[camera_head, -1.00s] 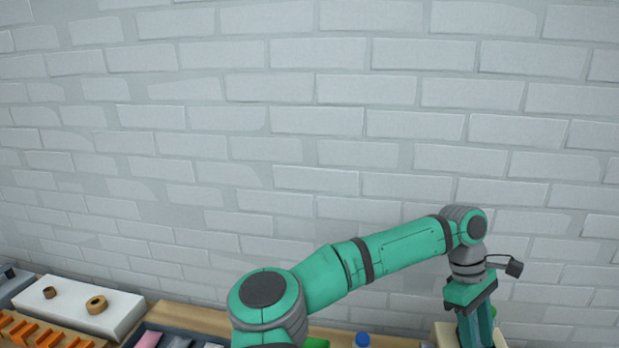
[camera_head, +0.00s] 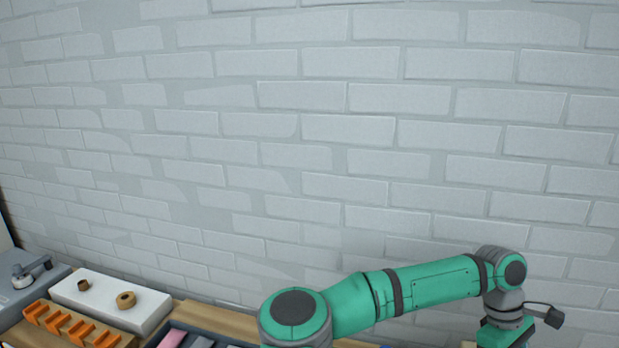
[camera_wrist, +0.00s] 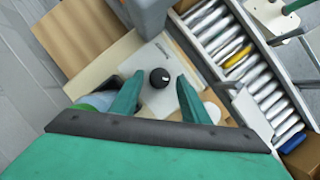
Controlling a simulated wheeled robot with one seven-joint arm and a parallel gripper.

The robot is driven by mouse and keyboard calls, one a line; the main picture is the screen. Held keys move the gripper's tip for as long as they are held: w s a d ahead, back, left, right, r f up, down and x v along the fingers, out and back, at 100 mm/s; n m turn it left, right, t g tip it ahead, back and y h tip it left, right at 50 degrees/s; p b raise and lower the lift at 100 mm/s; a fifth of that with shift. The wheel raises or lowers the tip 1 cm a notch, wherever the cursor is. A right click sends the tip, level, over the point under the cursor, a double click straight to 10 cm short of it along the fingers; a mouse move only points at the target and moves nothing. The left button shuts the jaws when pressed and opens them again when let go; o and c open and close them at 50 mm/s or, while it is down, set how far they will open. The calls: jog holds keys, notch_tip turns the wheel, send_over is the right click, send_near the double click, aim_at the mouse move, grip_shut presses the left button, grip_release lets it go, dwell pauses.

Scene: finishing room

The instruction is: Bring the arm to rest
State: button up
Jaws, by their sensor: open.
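My gripper (camera_wrist: 158,100) shows in the wrist view with its two green fingers spread apart and nothing between their tips. Beyond the fingers lies a pale flat device (camera_wrist: 158,97) with a black knob (camera_wrist: 160,77); I cannot tell the gap in height. In the head view my arm is bent, reaching from the bottom middle to the right. Its wrist hangs down at the lower right, and the fingers are cut off by the bottom edge.
A roller conveyor (camera_wrist: 222,45) runs along the right of the wrist view. A brown board (camera_wrist: 75,35) lies upper left. In the head view, a white block (camera_head: 105,297) with two brown rings, an orange rack (camera_head: 70,328) and a grey machine (camera_head: 30,285) stand left, before a brick wall.

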jog(key=v, duration=1.1)
jog(key=x, duration=1.1)
jog(key=shift+s+f, duration=0.1)
jog(key=shift+f, duration=0.15)
jog(key=n, duration=0.2)
jog(key=n+t+h, duration=0.1)
jog(key=n, duration=0.2)
jog(key=shift+s+a+r+h, duration=0.1)
jog(key=shift+a+h, duration=0.05)
jog(key=shift+h, duration=0.15)
jog(key=n+t, duration=0.1)
jog(key=n, duration=0.3)
jog(key=shift+s+a+t+h, duration=0.1)
jog(key=shift+s+t+h, duration=0.1)
jog(key=shift+t+h, duration=0.15)
jog(key=shift+s+n+t, duration=0.15)
jog(key=shift+n+t, duration=0.4)
jog(key=shift+n, duration=0.85)
jog(key=shift+s+n+t, duration=0.1)
jog(key=shift+n+t, duration=0.4)
jog(key=shift+n, duration=0.9)
jog(key=shift+s+n+t, duration=0.15)
jog(key=shift+n+t, duration=0.45)
jog(key=shift+n, duration=1)
